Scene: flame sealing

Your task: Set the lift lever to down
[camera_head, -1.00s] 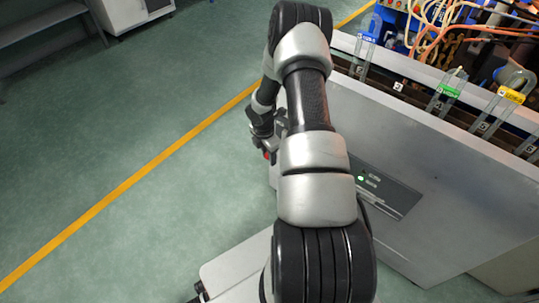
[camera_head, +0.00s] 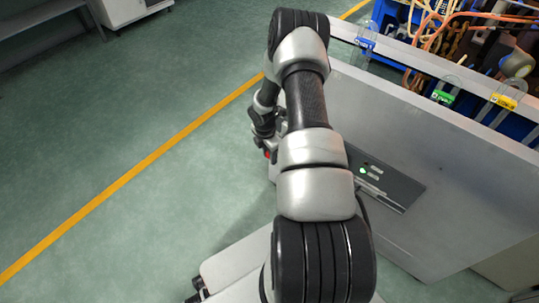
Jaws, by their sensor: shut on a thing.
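My gripper (camera_head: 268,145) is at the left end of the grey machine, partly hidden behind my own arm. It is shut on a small part with a red spot (camera_head: 267,154). This is probably the lift lever, but its shape and position are mostly hidden. Behind the machine's front panel (camera_head: 440,170), clear glass tubes with blue (camera_head: 366,41), green (camera_head: 442,96) and yellow (camera_head: 504,100) labels stand in a row.
A dark control strip (camera_head: 385,187) with a lit green light is on the front panel. Orange hoses (camera_head: 440,30) and burners fill the machine's back. The green floor at left is clear, crossed by a yellow line (camera_head: 130,172).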

